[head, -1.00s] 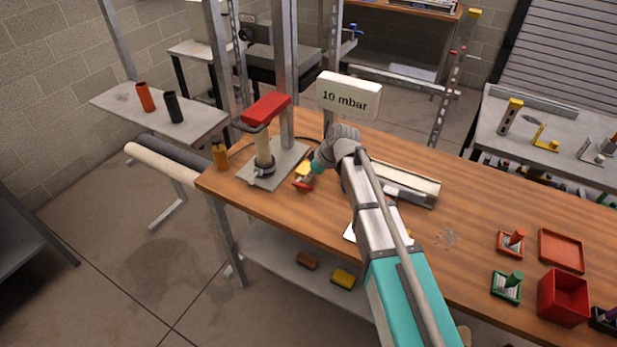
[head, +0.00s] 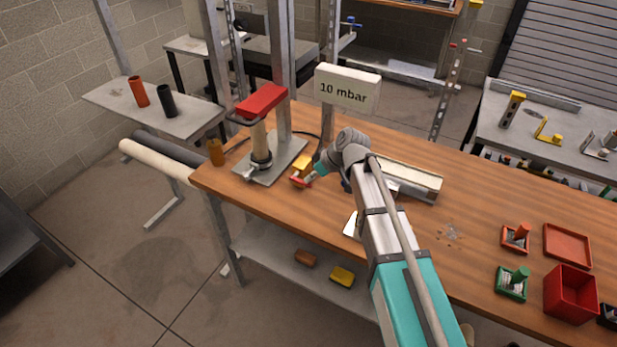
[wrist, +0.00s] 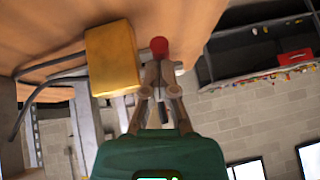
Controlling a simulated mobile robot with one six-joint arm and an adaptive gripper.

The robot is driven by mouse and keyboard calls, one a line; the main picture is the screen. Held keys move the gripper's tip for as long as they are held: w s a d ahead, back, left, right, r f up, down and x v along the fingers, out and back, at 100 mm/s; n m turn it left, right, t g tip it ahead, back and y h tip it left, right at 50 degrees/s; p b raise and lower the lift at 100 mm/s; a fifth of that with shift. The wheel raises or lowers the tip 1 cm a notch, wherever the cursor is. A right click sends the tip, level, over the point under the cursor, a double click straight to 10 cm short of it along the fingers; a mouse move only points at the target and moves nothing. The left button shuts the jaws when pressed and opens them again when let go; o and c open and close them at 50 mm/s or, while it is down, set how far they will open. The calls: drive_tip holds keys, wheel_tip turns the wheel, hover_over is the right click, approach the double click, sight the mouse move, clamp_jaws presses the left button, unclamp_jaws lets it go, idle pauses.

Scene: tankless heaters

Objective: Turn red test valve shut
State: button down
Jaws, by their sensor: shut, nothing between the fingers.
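The red valve handle (head: 299,182) is at the left part of the wooden bench, near the foot of the hand pump. In the wrist view a red rounded end (wrist: 158,47) shows just beyond my fingertips; it looks like the same handle. My gripper (head: 309,179) reaches down from the right to it, with the fingertips at or very near the red part. In the wrist view my gripper's fingers (wrist: 158,74) are together with nothing between them. Whether they touch the handle cannot be told. The valve body is mostly hidden.
A yellow block (head: 303,162) stands right behind the valve. The pump with a red grip (head: 262,101) is to the left, and a "10 mbar" sign (head: 347,87) is behind. A metal channel (head: 410,181) lies right of my wrist. Red trays (head: 567,246) are far right.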

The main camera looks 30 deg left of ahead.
drive_tip(key=shift+s, duration=0.15)
drive_tip(key=shift+a+r, duration=0.1)
drive_tip(key=shift+r, duration=0.05)
drive_tip(key=shift+r+p, duration=0.2)
drive_tip(key=shift+p, duration=0.2)
drive_tip(key=p+v, duration=1)
drive_tip(key=v, duration=0.2)
drive_tip(key=shift+w+d+r, duration=0.2)
drive_tip(key=shift+w, duration=0.2)
drive_tip(key=s+d+f+m+h, duration=0.1)
drive_tip(key=d+m, duration=0.4)
drive_tip(key=d, duration=0.9)
drive_tip(key=s+d+f+m+t+h, duration=0.1)
drive_tip(key=d+m, duration=0.5)
drive_tip(key=d, duration=0.8)
drive_tip(key=s+d+f+m+h, duration=0.1)
drive_tip(key=s+d+m+h, duration=0.2)
drive_tip(key=d, duration=1.2)
drive_tip(key=m+h, duration=0.2)
drive_tip(key=shift+s+f+m+t, duration=0.3)
drive_tip(key=shift+s+m, duration=0.05)
drive_tip(key=shift+m, duration=0.05)
